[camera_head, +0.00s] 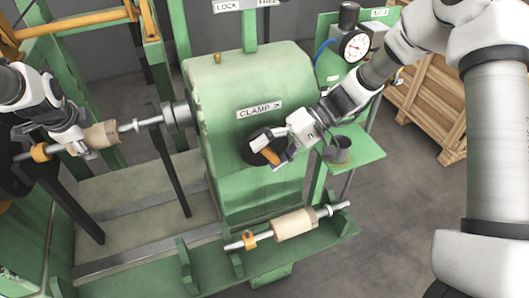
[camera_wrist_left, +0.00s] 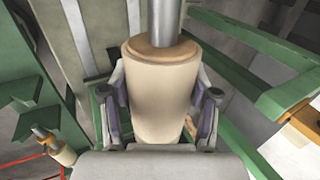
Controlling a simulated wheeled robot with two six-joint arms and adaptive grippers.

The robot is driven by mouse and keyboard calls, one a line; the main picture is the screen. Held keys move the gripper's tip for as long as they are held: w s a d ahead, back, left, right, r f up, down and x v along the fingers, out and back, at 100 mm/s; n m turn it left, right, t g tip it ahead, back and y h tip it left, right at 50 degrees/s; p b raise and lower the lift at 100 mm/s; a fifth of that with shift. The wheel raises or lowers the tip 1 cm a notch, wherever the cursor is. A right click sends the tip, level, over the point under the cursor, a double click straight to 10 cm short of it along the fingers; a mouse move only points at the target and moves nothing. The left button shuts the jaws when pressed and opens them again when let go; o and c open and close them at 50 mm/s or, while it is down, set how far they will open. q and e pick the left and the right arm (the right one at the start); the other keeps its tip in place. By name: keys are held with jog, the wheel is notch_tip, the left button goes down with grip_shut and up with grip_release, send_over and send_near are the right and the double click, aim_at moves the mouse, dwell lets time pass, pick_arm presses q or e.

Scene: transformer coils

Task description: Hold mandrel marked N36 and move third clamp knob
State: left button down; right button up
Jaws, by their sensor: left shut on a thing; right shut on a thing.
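A mandrel (camera_head: 103,135) with a pale wooden body, steel shaft and orange collar lies level at the left, its shaft reaching toward the green machine's spindle. My left gripper (camera_head: 80,141) is shut around its body. In the left wrist view the body (camera_wrist_left: 160,85) sits between both fingers of the left gripper (camera_wrist_left: 160,112). No N36 mark is legible. A dark round knob (camera_head: 255,141) with an orange handle (camera_head: 272,156) is on the machine's front below the CLAMP label. My right gripper (camera_head: 279,147) is shut on this knob and partly hides it. Which clamp knob is third cannot be told.
The green machine housing (camera_head: 225,88) fills the middle. A second mandrel (camera_head: 293,224) rests on the green rack (camera_head: 220,262) in front. A dial gauge (camera_head: 355,46) and a small grey cup (camera_head: 337,149) on a green shelf stand right. A wooden crate (camera_head: 425,105) is behind.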

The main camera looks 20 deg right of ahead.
jog(key=shift+y, duration=0.6)
jog(key=shift+a+r, duration=0.1)
jog(key=shift+r, duration=0.1)
dwell(0.5)
jog(key=o, duration=1)
jog(key=v, duration=1.1)
jog(key=shift+d, duration=0.45)
